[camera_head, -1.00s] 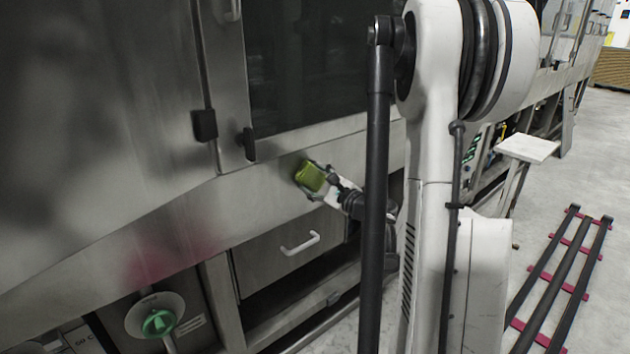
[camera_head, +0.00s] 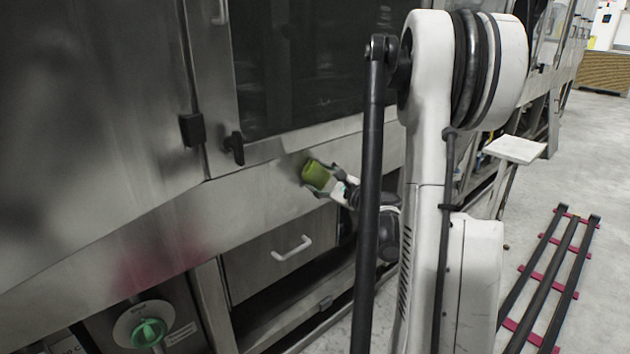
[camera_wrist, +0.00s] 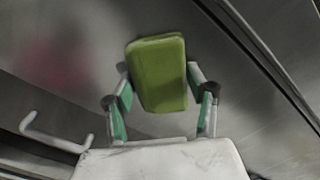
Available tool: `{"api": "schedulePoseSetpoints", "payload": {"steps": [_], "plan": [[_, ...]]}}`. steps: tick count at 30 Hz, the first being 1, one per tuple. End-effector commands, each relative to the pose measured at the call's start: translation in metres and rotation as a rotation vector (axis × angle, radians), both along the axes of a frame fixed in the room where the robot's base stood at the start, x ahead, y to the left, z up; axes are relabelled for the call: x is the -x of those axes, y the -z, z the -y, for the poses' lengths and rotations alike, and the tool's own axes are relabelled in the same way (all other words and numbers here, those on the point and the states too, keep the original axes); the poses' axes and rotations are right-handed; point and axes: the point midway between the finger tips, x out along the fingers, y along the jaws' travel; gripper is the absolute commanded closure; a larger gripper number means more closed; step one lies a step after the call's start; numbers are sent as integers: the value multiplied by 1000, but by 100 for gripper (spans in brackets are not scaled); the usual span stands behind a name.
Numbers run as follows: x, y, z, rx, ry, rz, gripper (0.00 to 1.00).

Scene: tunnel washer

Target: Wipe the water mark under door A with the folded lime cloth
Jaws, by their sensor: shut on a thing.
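The folded lime cloth (camera_head: 315,173) is held in my gripper (camera_head: 322,180), in front of the sloped steel panel (camera_head: 262,190) below a dark door window. In the wrist view the cloth (camera_wrist: 158,74) sits between the two fingers of my gripper (camera_wrist: 160,90), which are shut on its sides. The cloth's broad face is toward the wrist camera. I cannot tell whether its far side touches the panel. No clear water mark shows on the panel; part of the panel is hidden behind the cloth and my arm. No door letter is readable.
A drawer with a white handle (camera_head: 292,249) lies below the panel. A green rotary knob (camera_head: 149,332) is at lower left. Black door latches (camera_head: 234,148) stick out above the panel. A black-and-red rack (camera_head: 550,275) lies on the floor at right, near a small white platform (camera_head: 515,149).

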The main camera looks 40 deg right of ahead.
Motion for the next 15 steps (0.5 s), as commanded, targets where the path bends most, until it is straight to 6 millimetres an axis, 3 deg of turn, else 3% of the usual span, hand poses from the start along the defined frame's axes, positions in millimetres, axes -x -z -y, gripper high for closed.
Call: {"api": "schedulePoseSetpoints", "payload": {"steps": [7, 15], "plan": [[-1, 0, 16, 0, -1, 1, 70], [1, 0, 14, 0, -1, 0, 70]]}}
